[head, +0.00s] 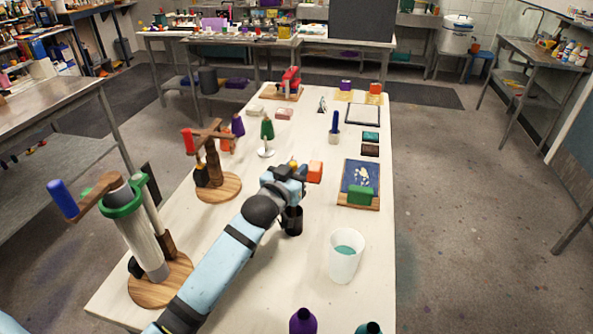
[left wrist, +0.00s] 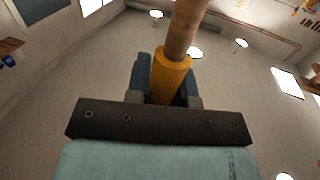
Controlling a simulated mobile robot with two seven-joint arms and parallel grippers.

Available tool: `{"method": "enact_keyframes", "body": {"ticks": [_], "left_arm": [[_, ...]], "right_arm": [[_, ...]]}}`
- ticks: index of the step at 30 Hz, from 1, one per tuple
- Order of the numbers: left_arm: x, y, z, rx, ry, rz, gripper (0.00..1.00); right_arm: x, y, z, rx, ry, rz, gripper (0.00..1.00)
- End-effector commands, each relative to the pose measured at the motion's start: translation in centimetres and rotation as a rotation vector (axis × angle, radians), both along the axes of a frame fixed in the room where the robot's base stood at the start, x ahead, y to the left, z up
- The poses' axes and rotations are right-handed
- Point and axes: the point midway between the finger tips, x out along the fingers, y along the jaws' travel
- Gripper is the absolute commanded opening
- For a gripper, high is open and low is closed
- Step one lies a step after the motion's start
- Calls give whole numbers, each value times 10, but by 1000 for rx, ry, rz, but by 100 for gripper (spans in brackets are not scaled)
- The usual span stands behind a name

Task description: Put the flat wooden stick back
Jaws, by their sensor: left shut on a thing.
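In the left wrist view the gripper (left wrist: 167,88) is shut on a wooden stick (left wrist: 186,28) with a yellow-orange sleeve (left wrist: 170,78). The stick looks rounded there; I cannot tell whether it is flat elsewhere. In the head view a bit of yellow (head: 294,163) shows at the gripper, with most of the stick hidden. An orange block (head: 315,171) shows just beyond the fingers. My right gripper is not in view.
A white bucket (head: 345,262) with teal contents stands right of my arm. A blue board with a green block (head: 360,194) lies behind it. Clamp stands (head: 218,186) with wooden bases are at left. Bottle tops (head: 303,321) show at the front edge.

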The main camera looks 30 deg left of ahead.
Motion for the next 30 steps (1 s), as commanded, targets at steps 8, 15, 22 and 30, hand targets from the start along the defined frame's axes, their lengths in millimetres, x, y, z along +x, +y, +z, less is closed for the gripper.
{"method": "enact_keyframes", "body": {"ticks": [8,15,22,30], "left_arm": [[0,0,-2,0,-3,0,0],[0,0,-5,1,-2,0,42],[0,0,-5,1,-2,0,47],[-19,0,-4,0,0,0,47]], "right_arm": [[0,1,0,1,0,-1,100],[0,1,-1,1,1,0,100],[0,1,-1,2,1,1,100],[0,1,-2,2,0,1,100]]}}
